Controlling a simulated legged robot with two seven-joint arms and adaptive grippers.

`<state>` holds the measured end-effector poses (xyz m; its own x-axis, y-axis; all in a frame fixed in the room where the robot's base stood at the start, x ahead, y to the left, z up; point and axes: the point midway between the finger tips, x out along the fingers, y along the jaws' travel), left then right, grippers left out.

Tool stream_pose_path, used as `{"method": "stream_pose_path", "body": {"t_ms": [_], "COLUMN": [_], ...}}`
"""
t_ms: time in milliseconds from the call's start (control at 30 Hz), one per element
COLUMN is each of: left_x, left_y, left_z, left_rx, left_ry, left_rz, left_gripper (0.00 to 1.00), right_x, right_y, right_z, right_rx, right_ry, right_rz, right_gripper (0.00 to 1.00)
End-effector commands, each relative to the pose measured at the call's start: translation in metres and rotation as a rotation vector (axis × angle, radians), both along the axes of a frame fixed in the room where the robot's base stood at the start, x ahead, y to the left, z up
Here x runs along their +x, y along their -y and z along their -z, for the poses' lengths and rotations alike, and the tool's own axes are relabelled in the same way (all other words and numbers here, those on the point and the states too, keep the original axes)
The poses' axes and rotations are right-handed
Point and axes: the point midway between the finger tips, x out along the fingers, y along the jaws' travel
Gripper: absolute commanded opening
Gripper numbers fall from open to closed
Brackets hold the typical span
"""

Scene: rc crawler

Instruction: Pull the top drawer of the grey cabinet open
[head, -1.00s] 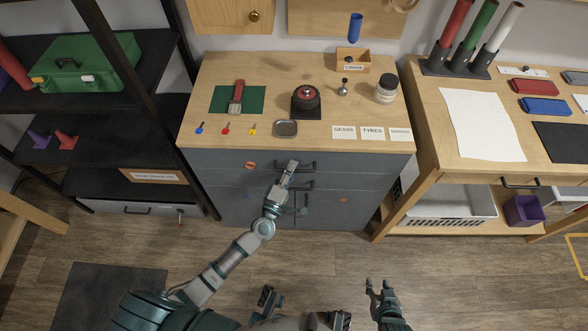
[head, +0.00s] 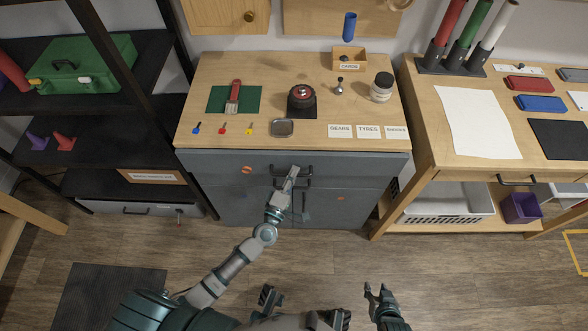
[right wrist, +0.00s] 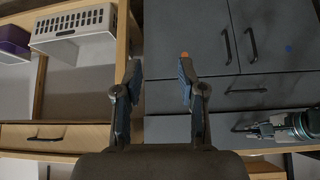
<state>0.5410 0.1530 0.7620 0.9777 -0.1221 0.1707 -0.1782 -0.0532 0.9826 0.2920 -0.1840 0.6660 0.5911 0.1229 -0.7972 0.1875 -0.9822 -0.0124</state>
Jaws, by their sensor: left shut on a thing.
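The grey cabinet (head: 235,207) stands under a wooden worktop in the head view. Its top drawer (head: 215,165) has a dark bar handle and an orange dot, and its front stands slightly out from under the worktop. My left gripper (head: 292,172) is shut on the top drawer's handle (head: 305,171), partly hiding it. In the right wrist view, the cabinet (right wrist: 185,35) appears upside down, with my left gripper (right wrist: 285,126) at the handle on the right. My right gripper (head: 376,289) is open and empty, low and away from the cabinet; its fingers (right wrist: 160,76) show apart in the wrist view.
The worktop (head: 315,75) holds a brush, a red-topped device, a jar, keys and labels. A dark shelf (head: 95,190) stands left; a workbench (head: 425,105) with a white basket stands right. The floor (head: 330,255) before the cabinet is clear.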

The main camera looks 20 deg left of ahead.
Motion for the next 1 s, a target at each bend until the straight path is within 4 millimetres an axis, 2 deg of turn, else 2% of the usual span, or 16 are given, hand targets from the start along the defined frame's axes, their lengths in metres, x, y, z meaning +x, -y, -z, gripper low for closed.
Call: {"method": "stream_pose_path", "body": {"t_ms": [167, 500, 800, 1000], "left_x": [-0.037, -0.126, -0.198, -0.230], "left_y": [0.006, 0.028, 0.048, 0.056], "left_z": [0.003, 0.005, 0.006, 0.006], "left_rx": [0.001, 0.001, 0.002, 0.000], "left_ry": [-0.009, -0.011, -0.011, -0.011], "left_rz": [-0.008, -0.011, -0.011, -0.012], "left_gripper": [0.00, 0.00, 0.00, 0.00], "right_x": [-0.021, -0.065, -0.084, -0.086], "right_y": [0.008, 0.022, 0.027, 0.027], "right_z": [0.003, 0.008, 0.008, 0.011], "right_rx": [-0.033, -0.084, -0.106, -0.108], "right_ry": [-0.113, -0.328, -0.419, -0.430], "right_rz": [0.004, 0.016, 0.021, 0.022], "right_gripper": [0.40, 0.40, 0.40, 0.40]}}
